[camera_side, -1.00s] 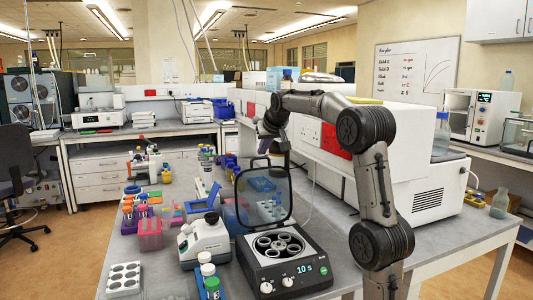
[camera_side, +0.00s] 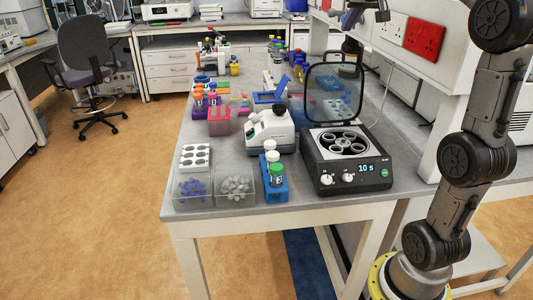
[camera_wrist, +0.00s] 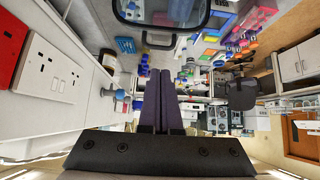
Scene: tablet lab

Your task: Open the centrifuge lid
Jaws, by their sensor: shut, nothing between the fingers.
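The centrifuge (camera_side: 318,172) is a black and white box near the front right of the bench, with a display reading 10 s. Its clear, dark-framed lid (camera_side: 333,118) stands upright at the back edge, and the rotor (camera_side: 345,143) with several holes is uncovered. The lid (camera_wrist: 160,25) also shows at the top of the wrist view. My gripper (camera_wrist: 166,72) has its two dark fingers together, with nothing between them. In the side view it is near the top edge, above and behind the lid, partly cut off, and its contact with the lid cannot be told.
A small white device (camera_side: 270,132) stands left of the centrifuge. A blue rack (camera_side: 271,186) with capped tubes and clear bins (camera_side: 192,190) lie in front. A pink box (camera_side: 220,122) and tube racks stand farther back. A white unit with a red panel (camera_side: 424,35) borders the right.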

